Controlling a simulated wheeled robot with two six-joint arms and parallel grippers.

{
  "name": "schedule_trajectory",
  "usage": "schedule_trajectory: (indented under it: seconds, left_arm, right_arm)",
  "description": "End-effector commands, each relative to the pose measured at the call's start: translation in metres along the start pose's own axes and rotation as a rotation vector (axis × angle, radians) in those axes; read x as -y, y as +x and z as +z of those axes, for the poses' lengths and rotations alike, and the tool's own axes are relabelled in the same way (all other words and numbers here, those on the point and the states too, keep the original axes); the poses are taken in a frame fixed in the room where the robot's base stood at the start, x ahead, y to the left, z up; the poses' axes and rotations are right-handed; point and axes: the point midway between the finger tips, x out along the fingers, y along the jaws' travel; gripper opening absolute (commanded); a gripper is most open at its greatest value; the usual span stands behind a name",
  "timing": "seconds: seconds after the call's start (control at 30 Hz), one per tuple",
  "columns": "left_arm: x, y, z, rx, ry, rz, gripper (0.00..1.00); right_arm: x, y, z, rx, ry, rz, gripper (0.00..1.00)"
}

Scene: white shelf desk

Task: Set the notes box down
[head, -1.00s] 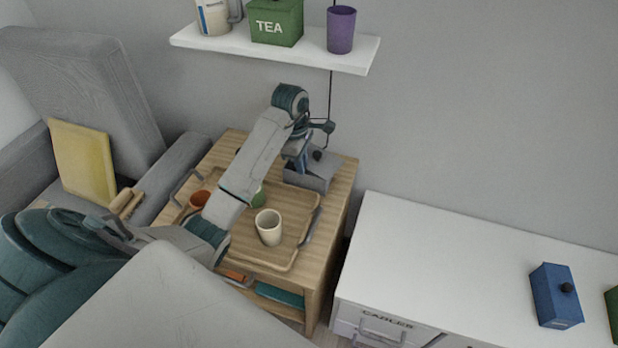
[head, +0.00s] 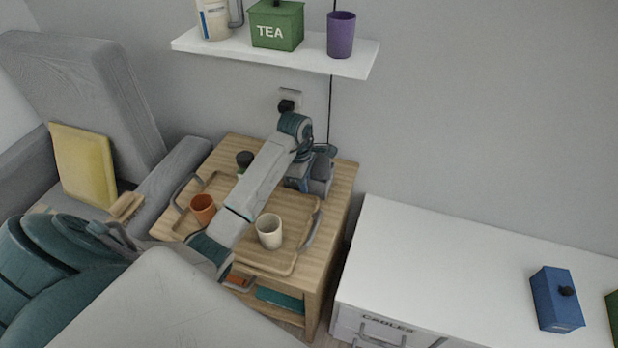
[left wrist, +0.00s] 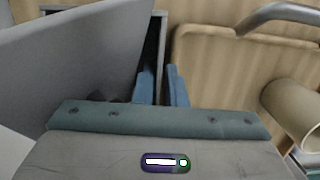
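A grey box (head: 320,176), which I take to be the notes box, is at the back right of the wooden side table (head: 343,190); no label is readable. My left gripper (head: 298,182) is at its left side, partly hidden by my arm. In the left wrist view, the box shows as a large grey panel (left wrist: 75,50) and a narrow wall. The blue fingertips (left wrist: 161,88) are close together on either side of that wall, so the gripper looks shut on it. I cannot tell whether the box's bottom touches the table. My right gripper is not in view.
A wooden tray (head: 285,262) holds an orange cup (head: 203,209) and a cream cup (head: 269,231). A dark-topped item (head: 244,160) stands behind my arm. A white cabinet (head: 450,250) with a blue box (head: 557,300) is to the right. A wall shelf (head: 290,55) hangs above.

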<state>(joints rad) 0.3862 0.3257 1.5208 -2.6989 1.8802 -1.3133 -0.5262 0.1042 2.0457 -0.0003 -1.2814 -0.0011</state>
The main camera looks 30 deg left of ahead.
Motion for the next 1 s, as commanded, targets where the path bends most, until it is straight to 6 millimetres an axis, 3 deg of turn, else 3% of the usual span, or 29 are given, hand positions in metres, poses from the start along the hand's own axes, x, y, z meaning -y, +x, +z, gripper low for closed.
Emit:
schedule_trajectory:
  seconds: [0.4,0.63,0.83,0.93,1.0]
  left_arm:
    - [0.002,0.006,0.000,0.001,-0.002,-0.005,0.00]
    - [0.006,-0.002,0.001,0.002,0.000,-0.005,0.00]
    - [0.004,-0.038,0.005,0.000,0.000,0.001,0.00]
    - [0.004,-0.065,0.008,0.001,0.001,0.003,0.00]
    - [0.005,-0.069,0.009,0.001,0.000,-0.002,0.00]
  right_arm:
    - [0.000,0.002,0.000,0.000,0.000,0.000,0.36]
    - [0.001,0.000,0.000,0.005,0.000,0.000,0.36]
    - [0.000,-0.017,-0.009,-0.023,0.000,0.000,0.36]
    - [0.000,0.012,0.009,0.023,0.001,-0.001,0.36]
    - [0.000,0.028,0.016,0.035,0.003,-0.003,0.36]
